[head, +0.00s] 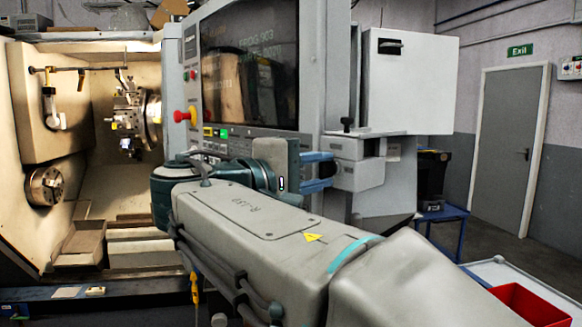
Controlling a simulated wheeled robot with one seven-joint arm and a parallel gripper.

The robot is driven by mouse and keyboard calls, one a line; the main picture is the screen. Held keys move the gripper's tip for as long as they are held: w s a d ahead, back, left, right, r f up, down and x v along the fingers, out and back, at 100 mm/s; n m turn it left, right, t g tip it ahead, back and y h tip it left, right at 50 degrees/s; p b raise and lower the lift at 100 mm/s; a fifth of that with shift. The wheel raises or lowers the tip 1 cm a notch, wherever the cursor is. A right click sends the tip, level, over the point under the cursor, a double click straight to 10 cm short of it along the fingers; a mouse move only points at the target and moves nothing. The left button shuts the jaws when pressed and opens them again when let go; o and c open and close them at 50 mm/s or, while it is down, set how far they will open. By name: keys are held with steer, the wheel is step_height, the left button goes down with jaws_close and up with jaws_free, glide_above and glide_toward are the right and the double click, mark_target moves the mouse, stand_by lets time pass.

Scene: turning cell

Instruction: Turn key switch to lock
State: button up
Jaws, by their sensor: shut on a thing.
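My gripper (319,171) is at the middle of the view, its blue-grey fingers pointing right against the side of a light grey box (358,174) beside the machine's control panel. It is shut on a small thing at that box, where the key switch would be. The fingers and the box hide the key switch, so its shape and the position it is turned to cannot be seen. The control panel (255,65) stands behind my wrist, with a dark screen and lit green and yellow keys.
A red emergency stop knob (180,116) sticks out at the panel's left edge. The lathe's open work area, with its chuck (45,186), lies to the left. A blue stand (440,214) and a red bin (528,303) are at the right. Open floor leads to a grey door (508,150).

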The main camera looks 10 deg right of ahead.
stand_by(0.3)
steer(key=o, duration=1)
steer(key=v, duration=1.4)
steer(key=shift+b, duration=0.45)
steer(key=shift+d+f, duration=0.15)
